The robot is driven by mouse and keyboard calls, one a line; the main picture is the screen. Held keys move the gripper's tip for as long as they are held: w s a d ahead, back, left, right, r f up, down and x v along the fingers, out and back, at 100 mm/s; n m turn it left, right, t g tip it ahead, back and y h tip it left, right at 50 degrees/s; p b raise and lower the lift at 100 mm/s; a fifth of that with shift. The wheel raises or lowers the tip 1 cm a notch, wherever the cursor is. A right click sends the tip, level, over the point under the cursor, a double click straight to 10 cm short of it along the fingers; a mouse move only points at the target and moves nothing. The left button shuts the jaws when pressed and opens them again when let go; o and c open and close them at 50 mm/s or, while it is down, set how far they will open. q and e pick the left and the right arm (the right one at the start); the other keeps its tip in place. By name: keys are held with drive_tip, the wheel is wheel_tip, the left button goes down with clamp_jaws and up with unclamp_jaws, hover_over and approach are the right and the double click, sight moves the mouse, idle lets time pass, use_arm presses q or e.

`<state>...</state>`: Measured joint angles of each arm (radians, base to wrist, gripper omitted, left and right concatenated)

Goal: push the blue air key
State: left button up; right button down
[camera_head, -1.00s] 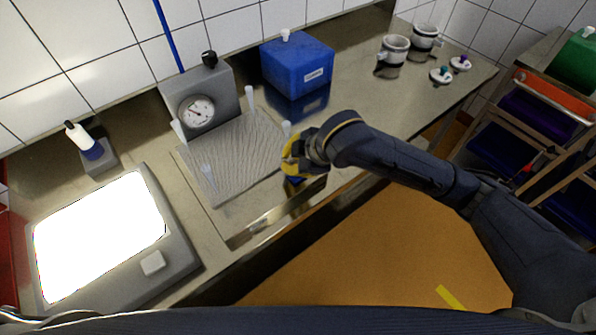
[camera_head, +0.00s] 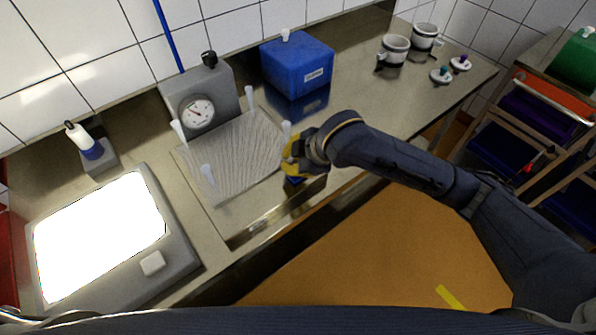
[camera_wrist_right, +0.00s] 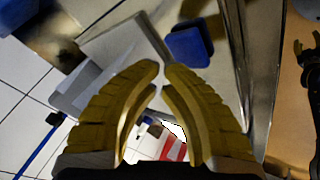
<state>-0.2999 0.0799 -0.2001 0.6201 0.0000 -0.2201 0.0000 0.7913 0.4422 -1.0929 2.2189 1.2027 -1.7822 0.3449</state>
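The blue air key (camera_wrist_right: 190,43) is a small rounded blue block in the right wrist view, just beyond my right fingertips and a little to their right. In the head view only a bit of blue (camera_head: 294,181) shows below my right gripper (camera_head: 287,165), at the bench's front edge. The yellow fingers of that gripper also show in the wrist view (camera_wrist_right: 161,74), with their tips together and nothing seen between them. I cannot tell whether they touch the key.
A ribbed grey plate (camera_head: 235,155) with white posts lies left of my right gripper, in front of a dial gauge (camera_head: 197,112). Behind are a blue box (camera_head: 298,65) and white moulds (camera_head: 393,50). A bright screen (camera_head: 100,235) is at left.

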drive_tip(key=shift+f, duration=0.8)
idle(1.0)
drive_tip(key=shift+r, duration=0.85)
drive_tip(key=shift+r, duration=2.95)
idle(0.4)
